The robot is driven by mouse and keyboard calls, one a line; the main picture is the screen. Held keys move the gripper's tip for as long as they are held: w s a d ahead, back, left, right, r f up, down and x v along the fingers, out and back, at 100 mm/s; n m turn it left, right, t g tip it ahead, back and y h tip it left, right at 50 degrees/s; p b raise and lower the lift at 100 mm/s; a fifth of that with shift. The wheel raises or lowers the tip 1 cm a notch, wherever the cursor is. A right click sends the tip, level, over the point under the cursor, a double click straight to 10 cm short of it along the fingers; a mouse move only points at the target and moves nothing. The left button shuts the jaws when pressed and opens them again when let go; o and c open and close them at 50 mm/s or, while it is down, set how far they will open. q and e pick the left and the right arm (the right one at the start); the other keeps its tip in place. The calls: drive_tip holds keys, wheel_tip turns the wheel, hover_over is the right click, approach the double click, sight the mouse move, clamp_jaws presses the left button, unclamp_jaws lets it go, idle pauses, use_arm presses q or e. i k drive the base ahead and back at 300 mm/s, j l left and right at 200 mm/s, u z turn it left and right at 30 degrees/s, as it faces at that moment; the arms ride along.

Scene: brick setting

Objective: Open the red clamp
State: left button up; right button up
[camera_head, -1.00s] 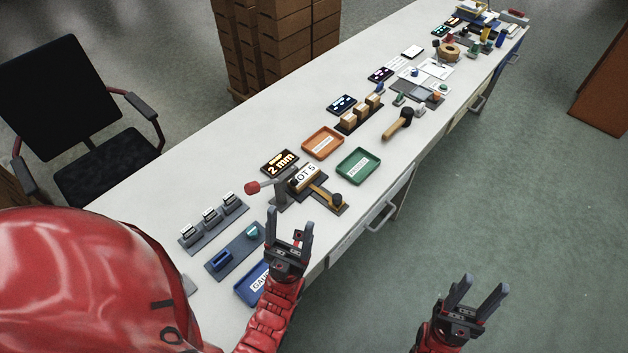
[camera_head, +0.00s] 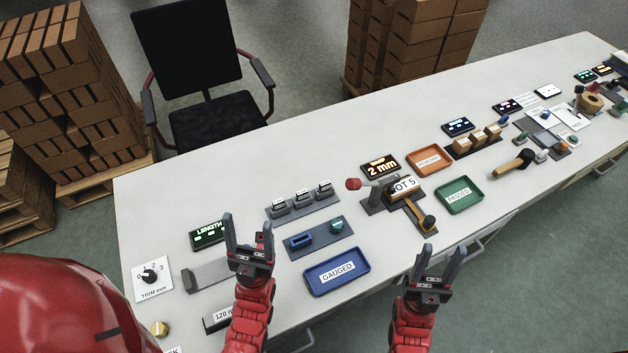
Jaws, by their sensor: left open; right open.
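The clamp (camera_head: 371,200) stands mid-table, with a grey post and a lever ending in a red knob (camera_head: 353,184). The lever points left. A block labelled "OT 5" (camera_head: 404,186) sits at the clamp; whether the clamp presses on it is too small to tell. My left gripper (camera_head: 248,222) is open and empty, left of the clamp and over the table's near left part. My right gripper (camera_head: 442,252) is open and empty, in front of the table's near edge, to the right of and nearer than the clamp.
A "2 mm" display (camera_head: 380,166) stands behind the clamp. An orange tray (camera_head: 431,174) and a green tray (camera_head: 459,209) lie to its right. A blue "GAUGED" tray (camera_head: 337,291) and a grey plate (camera_head: 320,238) lie between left gripper and clamp. A chair (camera_head: 190,60) stands behind the table.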

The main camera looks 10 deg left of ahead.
sight(352, 183)
drive_tip(key=k+l+u, duration=0.1)
drive_tip(key=l+u, duration=0.25)
drive_tip(key=k+l+u, duration=0.1)
drive_tip(key=l+u, duration=0.3)
drive_tip(key=k+l+u, duration=0.15)
drive_tip(key=u, duration=0.2)
